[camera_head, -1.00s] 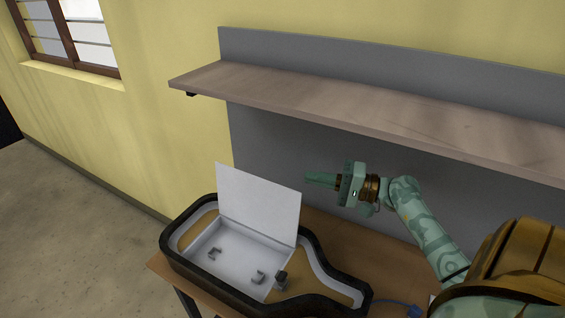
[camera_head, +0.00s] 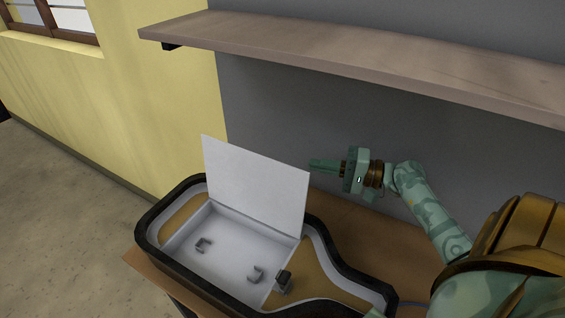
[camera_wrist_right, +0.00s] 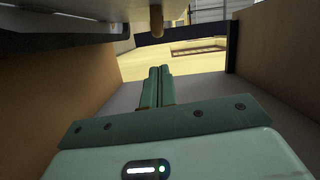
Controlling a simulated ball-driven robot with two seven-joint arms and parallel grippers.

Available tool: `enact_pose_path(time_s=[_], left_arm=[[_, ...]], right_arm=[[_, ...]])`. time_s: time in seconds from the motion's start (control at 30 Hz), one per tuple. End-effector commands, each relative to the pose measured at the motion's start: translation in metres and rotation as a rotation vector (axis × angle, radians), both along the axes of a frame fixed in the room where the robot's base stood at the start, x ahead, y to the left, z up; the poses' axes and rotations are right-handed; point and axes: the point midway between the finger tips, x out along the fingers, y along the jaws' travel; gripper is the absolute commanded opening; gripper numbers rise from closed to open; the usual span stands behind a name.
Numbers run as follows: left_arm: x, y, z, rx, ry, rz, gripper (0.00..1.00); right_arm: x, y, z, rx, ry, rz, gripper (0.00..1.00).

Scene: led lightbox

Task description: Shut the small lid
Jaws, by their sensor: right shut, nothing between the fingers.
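The small lid (camera_head: 256,187) is a white flat panel standing open, roughly upright, along the back edge of a white box (camera_head: 222,256). The box is set in a black-rimmed, bottle-shaped case (camera_head: 155,250) on the table. My right gripper (camera_head: 312,164) is shut and empty, just to the right of the lid's upper right corner in the head view, its fingers pointing left. Whether it touches the lid cannot be told. The right wrist view shows the closed fingers (camera_wrist_right: 158,88) side by side. My left gripper is in no view.
A wooden shelf (camera_head: 370,62) on a grey back panel (camera_head: 270,110) runs above the case and my right arm. The wooden table (camera_head: 350,230) shows behind the case.

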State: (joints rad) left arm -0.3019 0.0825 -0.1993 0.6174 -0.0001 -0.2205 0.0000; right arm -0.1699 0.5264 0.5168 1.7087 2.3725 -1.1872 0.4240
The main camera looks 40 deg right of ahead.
Motion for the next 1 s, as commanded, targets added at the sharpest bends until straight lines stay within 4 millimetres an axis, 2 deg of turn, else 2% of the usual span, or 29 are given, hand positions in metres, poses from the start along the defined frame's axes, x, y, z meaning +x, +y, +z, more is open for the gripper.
enact_pose_path(time_s=[0.17, 0.4, 0.6, 0.8, 1.0], left_arm=[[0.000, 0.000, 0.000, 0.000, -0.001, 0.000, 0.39], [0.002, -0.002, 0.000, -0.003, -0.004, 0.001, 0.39], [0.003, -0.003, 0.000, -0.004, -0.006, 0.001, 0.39], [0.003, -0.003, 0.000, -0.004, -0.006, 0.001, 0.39], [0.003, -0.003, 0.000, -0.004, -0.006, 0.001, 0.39]], right_arm=[[0.013, 0.010, 0.000, 0.001, -0.003, 0.001, 0.00], [0.049, 0.036, 0.000, 0.002, -0.005, 0.000, 0.00], [0.072, 0.053, -0.001, 0.002, -0.002, 0.000, 0.00], [0.080, 0.059, -0.002, 0.000, 0.000, 0.000, 0.00], [0.080, 0.059, -0.002, 0.000, 0.000, 0.000, 0.00]])
